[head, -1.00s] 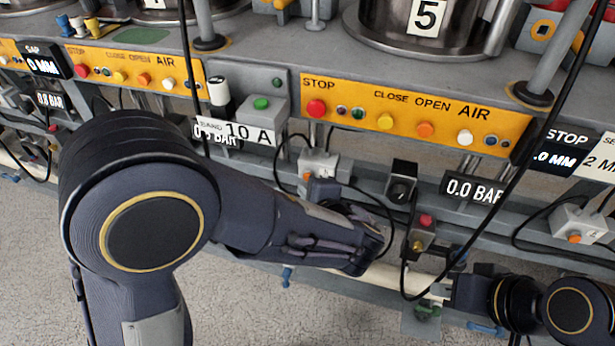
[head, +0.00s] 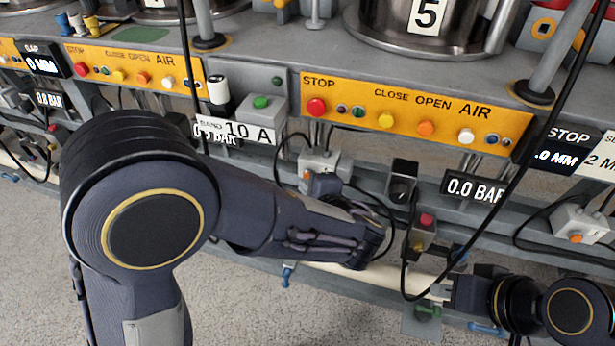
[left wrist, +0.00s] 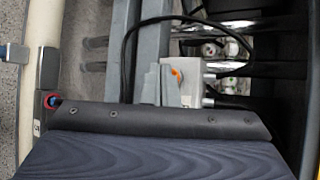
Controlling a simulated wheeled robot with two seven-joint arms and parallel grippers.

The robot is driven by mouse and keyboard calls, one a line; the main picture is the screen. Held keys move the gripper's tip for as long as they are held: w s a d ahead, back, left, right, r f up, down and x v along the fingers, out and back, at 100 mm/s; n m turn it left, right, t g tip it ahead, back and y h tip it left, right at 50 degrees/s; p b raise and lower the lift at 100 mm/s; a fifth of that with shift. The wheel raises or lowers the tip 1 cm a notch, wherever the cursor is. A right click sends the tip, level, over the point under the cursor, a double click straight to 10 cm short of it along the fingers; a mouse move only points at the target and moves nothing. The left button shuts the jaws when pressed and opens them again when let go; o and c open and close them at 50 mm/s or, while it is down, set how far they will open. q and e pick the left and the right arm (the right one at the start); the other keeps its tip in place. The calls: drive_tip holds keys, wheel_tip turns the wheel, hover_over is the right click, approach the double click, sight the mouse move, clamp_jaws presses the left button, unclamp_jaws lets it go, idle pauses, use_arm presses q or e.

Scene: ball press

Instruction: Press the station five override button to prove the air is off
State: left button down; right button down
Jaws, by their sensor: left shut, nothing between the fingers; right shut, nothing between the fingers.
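The station five yellow panel (head: 415,112) sits below the drum marked 5 (head: 427,14). Under it, a grey valve box (head: 320,160) carries a small orange override button (head: 306,176) low on its front. My left gripper (head: 325,184) is a dark shape close to the right of the button, shut; its fingertips are largely hidden, and I cannot tell whether they touch. In the left wrist view, a pale box (left wrist: 180,84) with an orange button (left wrist: 176,73) shows; my dark wrist fills the bottom. My right gripper (head: 440,291) is shut and empty by the pale rail.
The 0.0 BAR display (head: 474,188) is right of the valve box. A small box with a red button (head: 425,225) hangs below. Black cables loop around the area. Another valve box (head: 583,222) stands farther right. Grey floor is open at lower left.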

use_arm(q)
drive_tip(key=shift+w+d, duration=0.15)
drive_tip(key=shift+w, duration=0.3)
idle(0.6)
drive_tip(key=shift+s+a+b, duration=0.2)
drive_tip(key=shift+s+b, duration=0.2)
drive_tip(key=shift+s, duration=0.45)
drive_tip(key=s, duration=0.2)
drive_tip(key=s+a+b, duration=0.1)
drive_tip(key=s, duration=0.2)
drive_tip(key=shift+a, duration=0.2)
drive_tip(key=shift+w, duration=0.1)
idle(0.4)
